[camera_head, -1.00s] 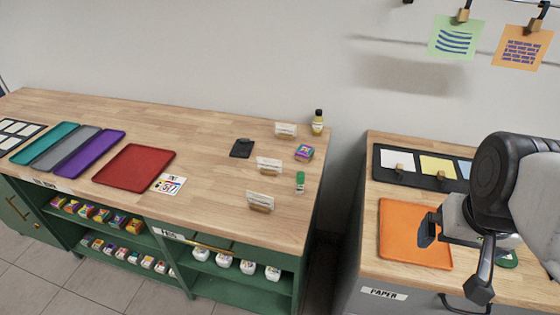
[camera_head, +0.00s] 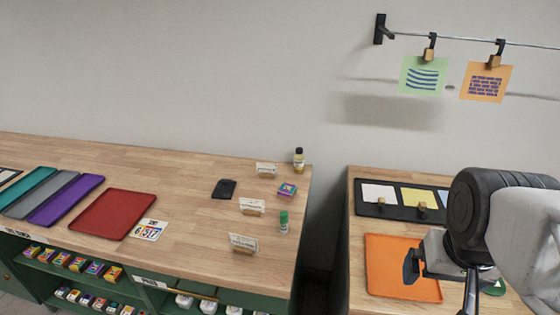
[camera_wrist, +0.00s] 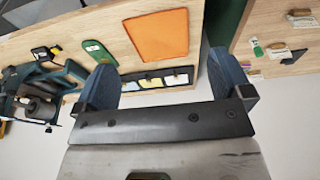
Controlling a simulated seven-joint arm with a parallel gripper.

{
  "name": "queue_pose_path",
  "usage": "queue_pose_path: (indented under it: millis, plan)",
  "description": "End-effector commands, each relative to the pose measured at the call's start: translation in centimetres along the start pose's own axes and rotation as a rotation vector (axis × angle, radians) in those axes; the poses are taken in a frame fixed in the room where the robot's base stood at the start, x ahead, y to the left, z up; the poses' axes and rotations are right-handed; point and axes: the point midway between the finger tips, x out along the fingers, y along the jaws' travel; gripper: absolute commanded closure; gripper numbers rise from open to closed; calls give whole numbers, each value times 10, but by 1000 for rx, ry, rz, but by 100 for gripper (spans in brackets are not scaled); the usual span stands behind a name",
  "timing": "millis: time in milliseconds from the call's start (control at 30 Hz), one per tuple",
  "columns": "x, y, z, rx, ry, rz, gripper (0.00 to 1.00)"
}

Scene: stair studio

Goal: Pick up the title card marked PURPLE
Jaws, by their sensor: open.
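Three small white title cards in wooden holders stand on the left wooden counter in the head view: a back card (camera_head: 266,169), a middle card (camera_head: 251,206) and a front card (camera_head: 244,243). Their print is too small to read, so I cannot tell which is marked PURPLE. My gripper (camera_head: 441,284) is on the right, over the side counter by the orange tray (camera_head: 400,285), far from the cards. In the wrist view my gripper (camera_wrist: 164,80) has its two fingers wide apart with nothing between them.
The left counter (camera_head: 190,215) also bears a red tray (camera_head: 112,215), a black item (camera_head: 224,189), a purple box (camera_head: 287,190), a green-capped bottle (camera_head: 283,223) and a yellow bottle (camera_head: 298,161). A gap separates the counters. Paper sheets hang from a rail (camera_head: 465,41).

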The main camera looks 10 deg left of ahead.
Motion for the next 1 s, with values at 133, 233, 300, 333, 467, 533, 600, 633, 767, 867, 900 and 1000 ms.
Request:
queue_pose_path:
  millis: [133,233,300,333,467,533,600,633,767,867,900,1000]
  plan:
    - [0,0,0,0,0,0,3]
    - [0,0,0,0,0,0,3]
    - [0,0,0,0,0,0,3]
    - [0,0,0,0,0,0,3]
    - [0,0,0,0,0,0,3]
    - [0,0,0,0,0,0,0]
    - [0,0,0,0,0,0,0]
    - [0,0,0,0,0,0,0]
    - [0,0,-1,-2,0,2,0]
    - [0,1,-4,-18,-2,12,0]
    - [1,2,-7,-30,-2,20,0]
    - [3,4,-18,-78,-7,51,0]
